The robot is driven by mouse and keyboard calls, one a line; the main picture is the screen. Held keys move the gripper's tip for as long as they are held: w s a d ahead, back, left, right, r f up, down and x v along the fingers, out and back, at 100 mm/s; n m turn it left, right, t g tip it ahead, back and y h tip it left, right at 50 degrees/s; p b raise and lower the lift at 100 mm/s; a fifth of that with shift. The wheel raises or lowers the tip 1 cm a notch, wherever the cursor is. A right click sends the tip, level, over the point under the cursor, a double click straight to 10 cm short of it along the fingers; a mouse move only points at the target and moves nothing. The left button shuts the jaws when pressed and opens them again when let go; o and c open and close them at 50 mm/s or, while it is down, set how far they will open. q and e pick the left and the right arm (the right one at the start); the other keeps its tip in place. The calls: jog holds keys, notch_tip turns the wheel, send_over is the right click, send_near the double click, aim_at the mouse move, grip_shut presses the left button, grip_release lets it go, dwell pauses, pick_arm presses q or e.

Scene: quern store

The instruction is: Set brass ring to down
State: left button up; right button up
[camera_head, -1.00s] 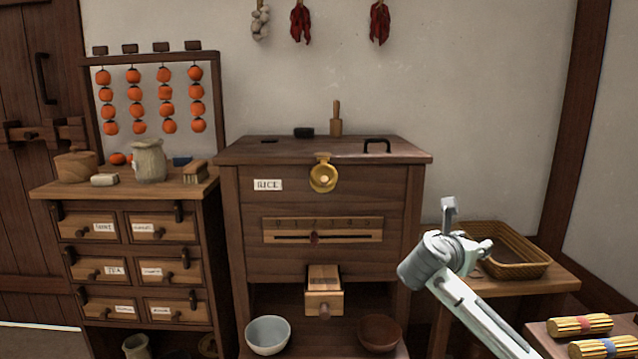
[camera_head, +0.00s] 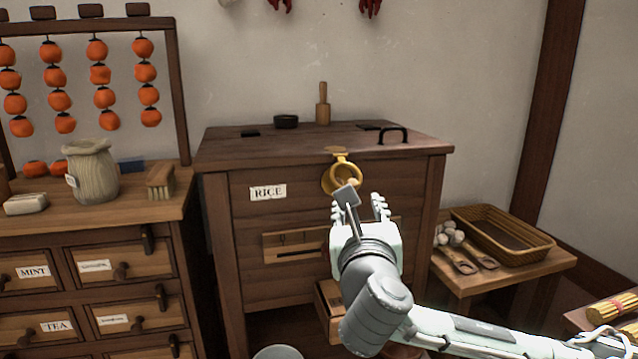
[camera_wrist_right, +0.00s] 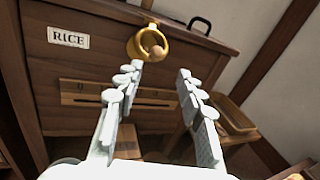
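The brass ring (camera_head: 343,163) is on the upper front of the wooden rice chest (camera_head: 290,220), just under the lid edge. My left gripper is out of view.
The chest's slider panel (camera_head: 290,247) and small drawer (camera_head: 325,310) are below the ring. A black lid handle (camera_head: 393,135) and wooden pestle (camera_head: 323,108) are above. A basket table (camera_head: 500,275) is right; a drawer cabinet (camera_head: 110,212) is left.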

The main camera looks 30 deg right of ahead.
pick_arm(q)
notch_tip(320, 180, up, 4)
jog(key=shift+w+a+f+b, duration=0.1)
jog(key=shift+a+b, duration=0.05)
jog(key=shift+b, duration=0.7)
pick_arm(e)
jog(key=x, duration=0.7)
jog(key=shift+w, duration=0.55)
grip_shut()
